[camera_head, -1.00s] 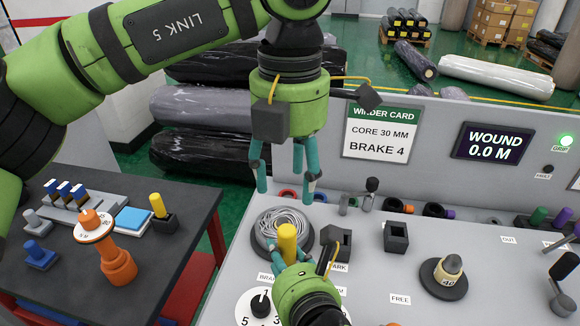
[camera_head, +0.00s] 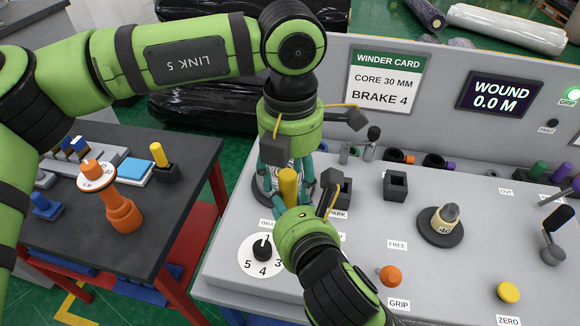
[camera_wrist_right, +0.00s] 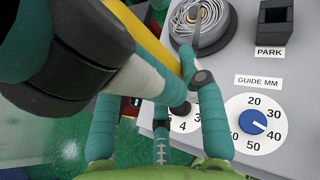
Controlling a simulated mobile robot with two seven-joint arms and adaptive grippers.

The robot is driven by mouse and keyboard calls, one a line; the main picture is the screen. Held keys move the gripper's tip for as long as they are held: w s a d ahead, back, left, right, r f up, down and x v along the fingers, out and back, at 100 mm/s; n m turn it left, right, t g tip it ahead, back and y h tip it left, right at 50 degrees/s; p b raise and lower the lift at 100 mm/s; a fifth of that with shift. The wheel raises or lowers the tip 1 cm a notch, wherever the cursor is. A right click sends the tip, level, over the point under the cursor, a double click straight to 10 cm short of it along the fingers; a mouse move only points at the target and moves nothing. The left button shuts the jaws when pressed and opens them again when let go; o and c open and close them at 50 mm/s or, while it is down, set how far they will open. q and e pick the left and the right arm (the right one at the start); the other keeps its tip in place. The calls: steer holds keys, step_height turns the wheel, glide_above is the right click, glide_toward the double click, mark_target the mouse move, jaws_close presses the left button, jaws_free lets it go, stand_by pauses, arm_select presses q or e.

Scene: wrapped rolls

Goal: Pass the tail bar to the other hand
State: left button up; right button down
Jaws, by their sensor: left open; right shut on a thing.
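The yellow bar (camera_head: 288,186), which I take to be the tail bar, stands roughly upright in my right gripper (camera_head: 284,208). The right gripper is shut on its lower part. My left gripper (camera_head: 285,184) points down from above with its teal fingers open around the bar's upper part. Whether they touch it is hidden. In the right wrist view the yellow bar (camera_wrist_right: 145,35) runs up left from the right fingertips (camera_wrist_right: 186,78). A grey strip rises from the coil (camera_wrist_right: 202,22) near these fingertips. A large teal and black part fills the upper left there.
The grey console carries the brake dial (camera_head: 262,250), an open park socket (camera_head: 343,192), a free socket (camera_head: 396,185), a core post (camera_head: 443,225) and an orange grip button (camera_head: 390,276). A dark side table (camera_head: 70,240) holds an orange stand (camera_head: 122,212) and another yellow peg (camera_head: 158,154).

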arm_select(q)
jaws_close()
arm_select(e)
steer(key=c, duration=0.7)
jaws_free()
steer(key=shift+r, duration=0.1)
steer(key=shift+o, duration=0.2)
